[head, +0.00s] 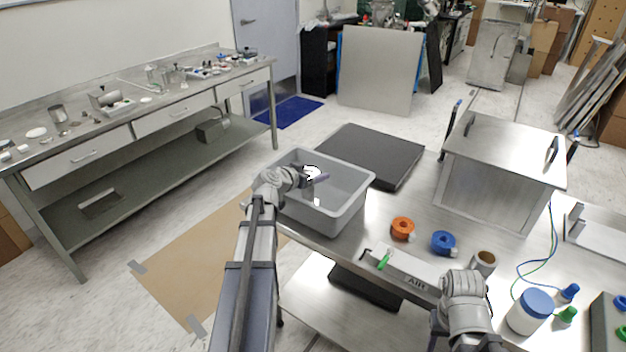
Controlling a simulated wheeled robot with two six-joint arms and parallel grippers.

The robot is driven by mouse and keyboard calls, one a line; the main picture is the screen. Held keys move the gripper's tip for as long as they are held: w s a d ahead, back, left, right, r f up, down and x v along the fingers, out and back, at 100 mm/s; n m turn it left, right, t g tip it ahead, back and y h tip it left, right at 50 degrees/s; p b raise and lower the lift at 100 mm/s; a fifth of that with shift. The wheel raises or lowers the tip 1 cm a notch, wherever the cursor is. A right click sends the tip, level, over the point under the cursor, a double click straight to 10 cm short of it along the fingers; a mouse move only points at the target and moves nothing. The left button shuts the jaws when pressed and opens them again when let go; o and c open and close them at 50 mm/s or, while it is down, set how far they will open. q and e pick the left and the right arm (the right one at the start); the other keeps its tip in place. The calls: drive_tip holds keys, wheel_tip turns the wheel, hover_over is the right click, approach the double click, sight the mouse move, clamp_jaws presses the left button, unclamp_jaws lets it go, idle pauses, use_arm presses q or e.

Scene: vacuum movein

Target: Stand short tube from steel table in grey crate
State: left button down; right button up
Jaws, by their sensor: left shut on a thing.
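The grey crate (352,212) is an open plastic box on the steel table (385,210), at its left end. My left gripper (315,175) is over the inside of the crate. It is shut on a small purple-grey piece (321,177), apparently the short tube, mostly hidden by the jaws. The piece looks tilted or lying along the jaws; whether it touches the crate floor I cannot tell. My right arm comes in at the lower right, and its jaws cannot be made out clearly.
Orange (402,228) and blue (443,242) rings, a brown open-topped cylinder (484,262) and a blue-lidded white jar (530,311) stand right of the crate. A dark flat slab (372,153) lies behind it. A steel box (503,170) stands at the back right.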

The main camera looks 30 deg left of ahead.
use_arm(q)
drive_tip(key=shift+f, duration=0.1)
unclamp_jaws()
drive_tip(key=shift+r, duration=0.2)
drive_tip(key=p+v, duration=0.4)
drive_tip(key=v, duration=0.8)
drive_tip(key=shift+p, duration=0.4)
drive_tip(key=shift+s+f, duration=0.1)
drive_tip(key=shift+f, duration=0.05)
